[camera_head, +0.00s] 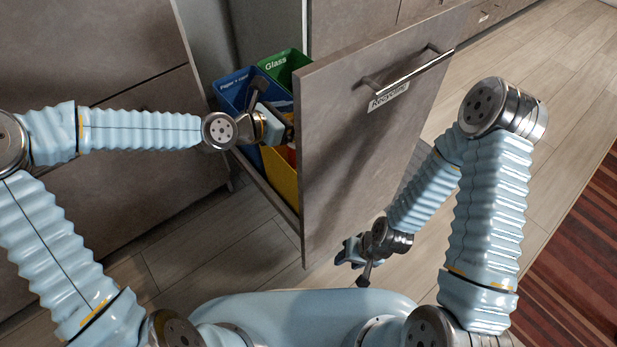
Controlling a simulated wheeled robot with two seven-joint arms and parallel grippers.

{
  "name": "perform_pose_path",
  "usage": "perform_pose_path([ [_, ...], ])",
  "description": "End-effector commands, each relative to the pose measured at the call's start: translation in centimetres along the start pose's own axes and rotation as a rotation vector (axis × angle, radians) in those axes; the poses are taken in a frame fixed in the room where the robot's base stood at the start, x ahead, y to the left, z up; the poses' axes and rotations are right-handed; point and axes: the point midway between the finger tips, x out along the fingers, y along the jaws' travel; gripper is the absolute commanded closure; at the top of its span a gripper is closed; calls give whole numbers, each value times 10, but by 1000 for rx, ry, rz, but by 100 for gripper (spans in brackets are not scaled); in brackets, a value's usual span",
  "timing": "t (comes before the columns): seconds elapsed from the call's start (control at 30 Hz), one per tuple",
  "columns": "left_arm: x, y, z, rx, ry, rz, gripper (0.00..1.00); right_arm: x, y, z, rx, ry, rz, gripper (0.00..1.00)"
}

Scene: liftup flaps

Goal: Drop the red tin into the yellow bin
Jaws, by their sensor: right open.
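The yellow bin (281,181) stands in the pulled-out drawer, partly hidden behind the drawer front and my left gripper. A small red-orange patch (291,154) shows at its top by the drawer front; I cannot tell whether it is the red tin. No other part of a red tin is visible. My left gripper (272,108) is over the bins, and its fingers are partly hidden, so its opening is unclear. My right gripper (354,266) is open, low in front of the drawer front's bottom edge, and appears empty.
The drawer front (362,140) has a metal handle (408,70) and a "Recycling" label. A blue paper bin (229,90) and a green glass bin (283,66) stand behind the yellow one. Grey cabinets (110,50) flank the drawer.

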Motion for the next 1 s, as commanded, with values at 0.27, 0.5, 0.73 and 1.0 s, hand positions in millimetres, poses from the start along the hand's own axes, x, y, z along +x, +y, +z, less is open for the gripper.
perform_pose_path([
  [0.27,0,0,0,-1,0,0,6,0,0,0,0,-1,0,57],
  [0.5,-16,2,0,-5,0,4,6,-3,-2,1,-1,-2,-1,57],
  [0.73,-62,2,1,-5,2,5,6,-12,-8,2,-5,-7,-5,57],
  [1.0,-112,1,2,-5,1,3,6,-24,-18,5,-11,-15,-12,57],
])
